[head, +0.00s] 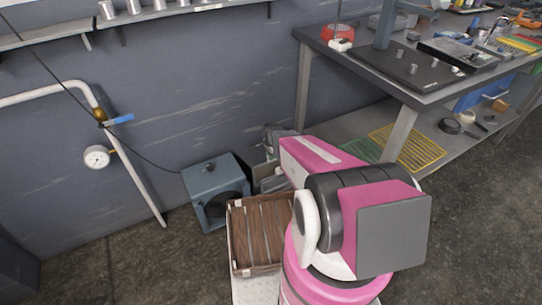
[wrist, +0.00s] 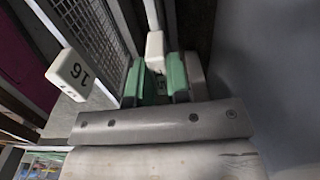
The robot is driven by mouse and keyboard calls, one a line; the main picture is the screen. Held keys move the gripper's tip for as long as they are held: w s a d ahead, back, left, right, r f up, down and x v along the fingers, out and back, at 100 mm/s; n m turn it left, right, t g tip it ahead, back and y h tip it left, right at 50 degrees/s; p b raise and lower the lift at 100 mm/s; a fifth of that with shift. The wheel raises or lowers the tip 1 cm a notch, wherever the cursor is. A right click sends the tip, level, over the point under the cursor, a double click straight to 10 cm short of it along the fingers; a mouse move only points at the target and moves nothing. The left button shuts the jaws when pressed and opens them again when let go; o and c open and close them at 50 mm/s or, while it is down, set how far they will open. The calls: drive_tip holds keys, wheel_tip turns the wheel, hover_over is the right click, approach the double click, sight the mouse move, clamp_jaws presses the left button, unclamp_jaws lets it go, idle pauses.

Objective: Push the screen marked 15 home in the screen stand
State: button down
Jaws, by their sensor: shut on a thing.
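In the wrist view my gripper (wrist: 159,78) has its green pads shut on a white tab (wrist: 155,48). The tab's face carries no mark I can read, so I cannot confirm that it is 15. A neighbouring white tab marked 16 (wrist: 72,72) stands to the left, apart from my fingers. Wire mesh of a screen (wrist: 92,28) shows between the two tabs. In the head view the grey stand with screens (head: 267,178) is partly hidden behind my arm. How deep the held screen sits is hidden.
A blue-grey box (head: 213,188) stands left of the stand. A brown slatted crate (head: 232,240) is in front. The workbench (head: 420,98) is at the right; green and yellow grids (head: 410,150) lie on its lower shelf. The wall (head: 200,90) is close behind.

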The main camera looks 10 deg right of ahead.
drive_tip(key=c, duration=1)
unclamp_jaws()
wheel_tip(320, 180, up, 11)
drive_tip(key=shift+f, duration=0.15)
drive_tip(key=s+r+n, duration=1.4)
drive_tip(key=s+r, duration=0.3)
drive_tip(key=s, duration=0.4)
drive_tip(key=shift+s, duration=0.15)
